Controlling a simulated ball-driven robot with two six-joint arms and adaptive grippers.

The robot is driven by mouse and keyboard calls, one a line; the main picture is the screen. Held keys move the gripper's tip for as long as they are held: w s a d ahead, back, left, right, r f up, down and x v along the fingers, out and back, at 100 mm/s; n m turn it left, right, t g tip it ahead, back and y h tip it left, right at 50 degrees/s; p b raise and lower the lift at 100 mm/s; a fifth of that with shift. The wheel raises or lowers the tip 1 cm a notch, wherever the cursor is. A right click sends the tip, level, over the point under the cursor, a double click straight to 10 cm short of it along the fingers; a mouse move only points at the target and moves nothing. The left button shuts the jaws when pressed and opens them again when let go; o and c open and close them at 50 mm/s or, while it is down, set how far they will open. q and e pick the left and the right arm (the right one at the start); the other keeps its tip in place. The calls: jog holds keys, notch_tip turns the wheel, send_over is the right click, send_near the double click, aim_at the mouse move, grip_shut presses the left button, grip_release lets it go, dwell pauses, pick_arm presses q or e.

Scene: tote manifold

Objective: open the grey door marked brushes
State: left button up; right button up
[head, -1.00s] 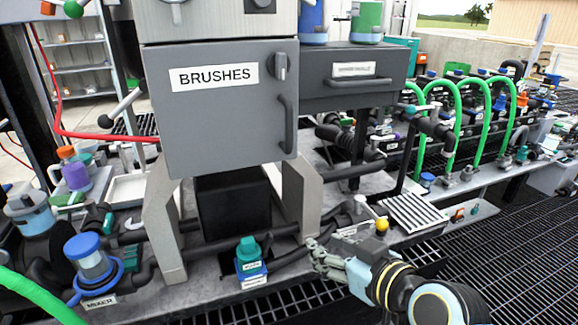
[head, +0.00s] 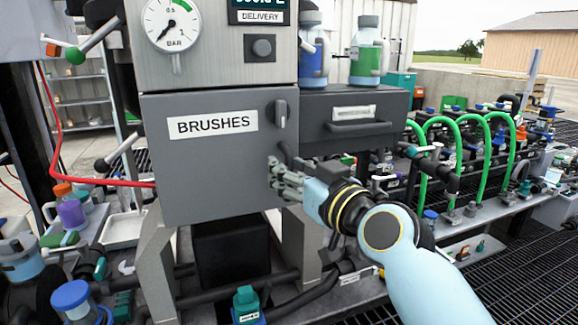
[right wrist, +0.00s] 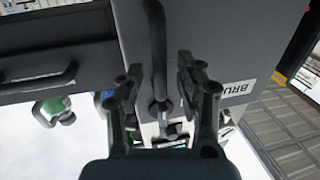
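The grey door (head: 215,190) marked BRUSHES is shut, on the front of a cabinet. Its label (head: 212,124) is at upper left. A dark turn knob (head: 281,112) sits at the upper right with its grip upright. Below it, the dark vertical handle (head: 285,150) is partly hidden by my right gripper (head: 276,178), which is at the door's right edge. In the right wrist view, the picture is upside down; the handle (right wrist: 158,45) runs between the spread fingers (right wrist: 160,78), with gaps on both sides. My left gripper is not in view.
A dark drawer (head: 350,112) with its own handle adjoins the door on the right, with two bottles on top. A pressure gauge (head: 171,24) is above the door. Green hoses (head: 460,150) stand at right. A red hose (head: 70,181) runs at left.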

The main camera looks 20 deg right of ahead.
jog(key=shift+w, duration=0.35)
grip_shut()
jog(key=shift+a, duration=0.1)
dwell(0.3)
